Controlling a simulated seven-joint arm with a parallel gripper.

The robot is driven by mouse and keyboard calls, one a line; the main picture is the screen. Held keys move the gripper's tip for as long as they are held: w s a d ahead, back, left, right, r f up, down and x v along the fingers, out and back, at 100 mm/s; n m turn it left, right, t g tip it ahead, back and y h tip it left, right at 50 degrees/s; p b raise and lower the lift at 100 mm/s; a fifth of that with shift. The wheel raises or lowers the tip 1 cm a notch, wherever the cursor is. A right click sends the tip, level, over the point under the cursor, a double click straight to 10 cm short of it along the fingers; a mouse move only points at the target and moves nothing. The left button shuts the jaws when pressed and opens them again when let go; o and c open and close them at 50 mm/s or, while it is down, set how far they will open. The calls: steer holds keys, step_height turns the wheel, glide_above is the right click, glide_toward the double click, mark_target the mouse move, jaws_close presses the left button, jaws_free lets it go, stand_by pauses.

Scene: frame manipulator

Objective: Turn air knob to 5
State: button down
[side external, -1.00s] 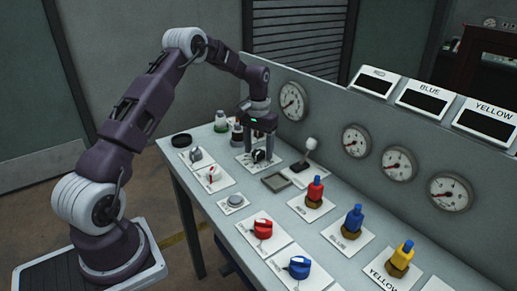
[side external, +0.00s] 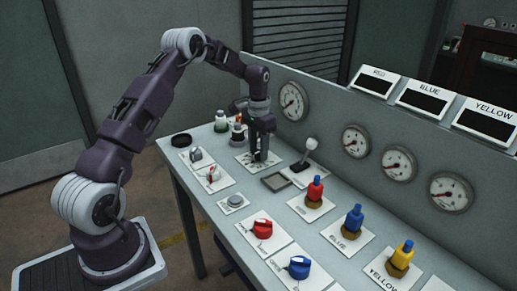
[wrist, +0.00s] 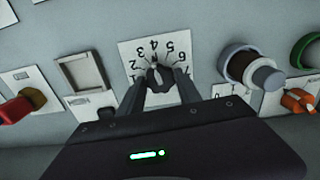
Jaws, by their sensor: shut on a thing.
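The air knob (wrist: 156,72) is a small dark knob on a white square plate (wrist: 127,52) with numbers around it, 1 to 7 legible in part. In the wrist view its tip points up, near the 4 and 5; I cannot tell exactly which mark it meets. My gripper (wrist: 160,82) is shut on the knob, one finger on each side. In the side view my gripper (side external: 261,157) reaches down onto the numbered plate (side external: 246,161), and its fingers mostly hide the knob.
A white-topped lever (side external: 311,144) and a shallow square tray (side external: 275,182) stand close to the right. Bottle-like parts (side external: 221,122) stand behind left. Red (side external: 263,229) and blue (side external: 299,267) knobs sit nearer the front. The gauge panel (side external: 325,115) rises behind.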

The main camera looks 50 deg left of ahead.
mark_target(258, 152)
steer(key=m, duration=0.4)
steer(key=shift+m, duration=1.8)
steer(key=shift+r+m, duration=0.1)
steer(key=shift+m, duration=0.2)
steer(key=c, duration=0.8)
jaws_free()
steer(key=shift+c, duration=0.2)
step_height(258, 152, up, 7)
